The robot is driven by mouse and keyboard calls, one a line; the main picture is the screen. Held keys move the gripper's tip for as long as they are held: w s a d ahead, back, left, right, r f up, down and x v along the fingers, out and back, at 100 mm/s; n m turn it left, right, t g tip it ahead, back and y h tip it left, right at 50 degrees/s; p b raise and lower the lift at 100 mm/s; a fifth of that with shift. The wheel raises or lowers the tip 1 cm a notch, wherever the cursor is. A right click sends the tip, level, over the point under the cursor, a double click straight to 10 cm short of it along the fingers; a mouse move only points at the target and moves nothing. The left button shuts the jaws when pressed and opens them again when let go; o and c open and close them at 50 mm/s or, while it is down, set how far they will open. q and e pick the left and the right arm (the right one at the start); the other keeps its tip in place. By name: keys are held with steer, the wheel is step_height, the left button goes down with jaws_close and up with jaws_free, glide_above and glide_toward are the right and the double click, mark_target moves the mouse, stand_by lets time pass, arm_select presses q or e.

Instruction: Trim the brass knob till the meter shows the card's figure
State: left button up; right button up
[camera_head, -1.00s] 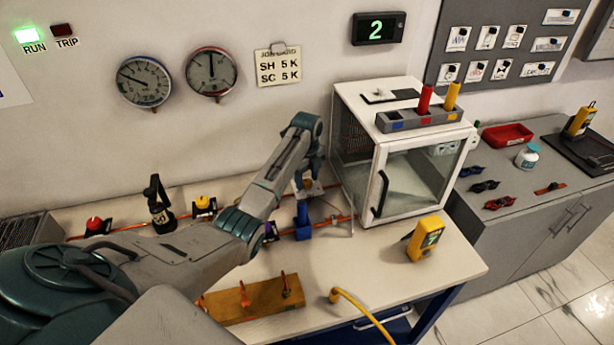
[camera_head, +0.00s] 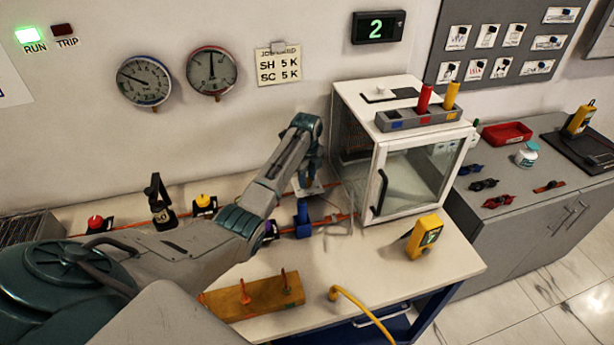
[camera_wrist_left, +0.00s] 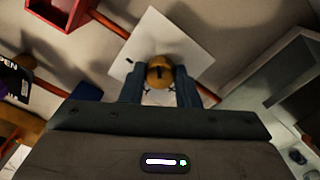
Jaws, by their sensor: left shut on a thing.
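The brass knob (camera_wrist_left: 160,72) shows in the left wrist view, round with a dark mark, in front of a white plate (camera_wrist_left: 178,42). My left gripper (camera_wrist_left: 160,88) is shut on it, one finger on each side. In the head view my left gripper (camera_head: 309,180) is at the pipes left of the glass cabinet, and its wrist hides the knob. The meter (camera_head: 376,27) on the wall reads a green 2. The job card (camera_head: 279,66) reads SH 5 K and SC 5 K. My right gripper is not in view.
Two round dial gauges (camera_head: 144,81) (camera_head: 211,70) hang on the wall. A glass-fronted cabinet (camera_head: 414,88) stands just right of my left gripper. A blue valve (camera_head: 303,218), a yellow handheld device (camera_head: 425,237) and a wooden block (camera_head: 250,300) are on the bench. A green RUN lamp (camera_head: 27,34) is lit.

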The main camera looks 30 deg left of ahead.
mark_target(307, 180)
arm_select(q)
steer(key=n+p, duration=0.2)
steer(key=n, duration=0.1)
steer(key=shift+r, duration=0.25)
steer(key=shift+f+n+p, duration=0.1)
steer(key=shift+n+p, duration=1)
steer(key=shift+n, duration=0.8)
steer(key=shift+w, duration=0.1)
steer(key=o, duration=1)
steer(key=shift+c, duration=0.2)
steer(key=shift+f, duration=0.1)
step_height(307, 180, up, 11)
steer(key=b, duration=0.3)
